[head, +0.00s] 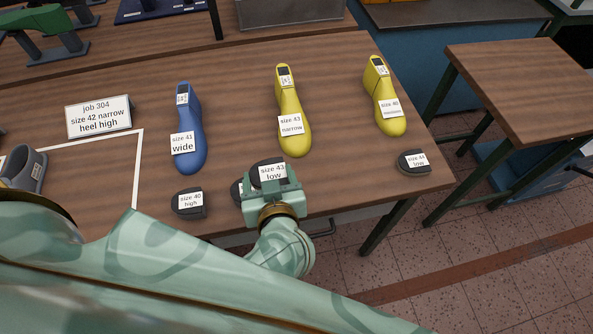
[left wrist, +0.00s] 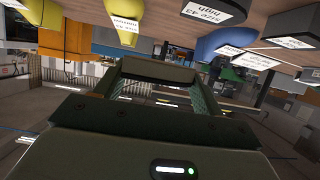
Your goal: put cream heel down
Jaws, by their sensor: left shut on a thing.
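My left gripper (head: 272,190) is shut on a heel piece (head: 268,163) labelled "size 43 low", which looks dark in the head view. In the left wrist view the held piece (left wrist: 157,72) spans the two fingers. It hangs over the front of the table, and the gripper hides its lower part. Another dark heel (head: 236,191) shows partly behind the gripper, its label mostly covered. A dark heel "size 40 high" (head: 188,204) lies to the left. A dark heel "size 44 low" (head: 413,163) lies near the right corner. No heel looks clearly cream. My right gripper is out of view.
A blue last (head: 189,130) and two yellow lasts, one in the middle (head: 290,110) and one at the right (head: 384,95), lie behind the heels. A job sign (head: 99,117) stands above a white-outlined area (head: 95,165) holding a grey part (head: 24,169).

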